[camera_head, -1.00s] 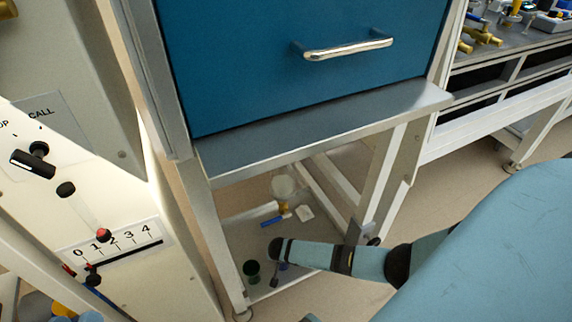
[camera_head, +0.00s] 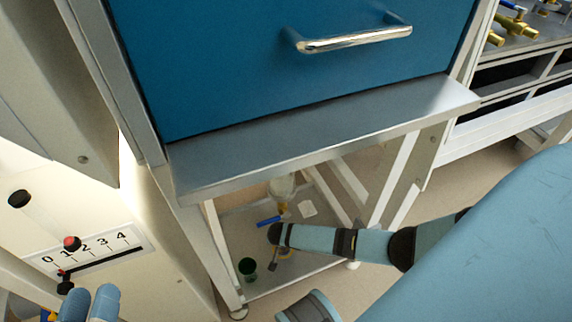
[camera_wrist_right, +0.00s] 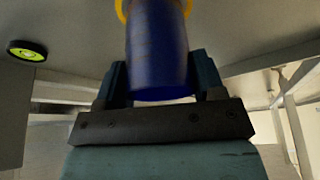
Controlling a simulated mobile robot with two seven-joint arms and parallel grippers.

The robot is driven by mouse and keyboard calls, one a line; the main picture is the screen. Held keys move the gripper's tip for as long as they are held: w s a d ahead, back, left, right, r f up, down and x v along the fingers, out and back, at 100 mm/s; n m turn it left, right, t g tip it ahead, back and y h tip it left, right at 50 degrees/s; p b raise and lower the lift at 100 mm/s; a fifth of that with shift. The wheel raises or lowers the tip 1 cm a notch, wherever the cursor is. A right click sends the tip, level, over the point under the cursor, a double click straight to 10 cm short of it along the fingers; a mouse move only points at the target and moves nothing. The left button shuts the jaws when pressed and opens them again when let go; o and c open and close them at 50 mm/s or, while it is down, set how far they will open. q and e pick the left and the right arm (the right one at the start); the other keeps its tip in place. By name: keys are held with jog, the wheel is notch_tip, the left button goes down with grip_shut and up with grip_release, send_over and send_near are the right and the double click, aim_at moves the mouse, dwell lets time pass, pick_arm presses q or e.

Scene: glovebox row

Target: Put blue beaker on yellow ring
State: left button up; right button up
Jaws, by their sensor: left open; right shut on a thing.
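The blue beaker (camera_wrist_right: 157,45) is between the fingers of my right gripper (camera_wrist_right: 160,80) in the right wrist view; the gripper is shut on it. The yellow ring (camera_wrist_right: 188,6) shows at the top edge there, partly hidden behind the beaker. I cannot tell whether they touch. In the head view my right arm reaches under the blue cabinet, and its gripper (camera_head: 273,264) is small over the lower shelf. A bit of yellow (camera_head: 289,254) shows beside it. My left gripper (camera_head: 88,304) is open at the bottom left, cut off by the frame edge.
A round level (camera_wrist_right: 27,50) shows at left in the wrist view.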

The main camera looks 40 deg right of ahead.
jog(key=shift+f, duration=0.2)
pick_arm(q)
jog(key=shift+d+f, duration=0.2)
jog(key=shift+f, duration=0.2)
pick_arm(e)
jog(key=shift+f, duration=0.15)
jog(key=o, duration=0.9)
pick_arm(q)
jog(key=shift+f, duration=0.15)
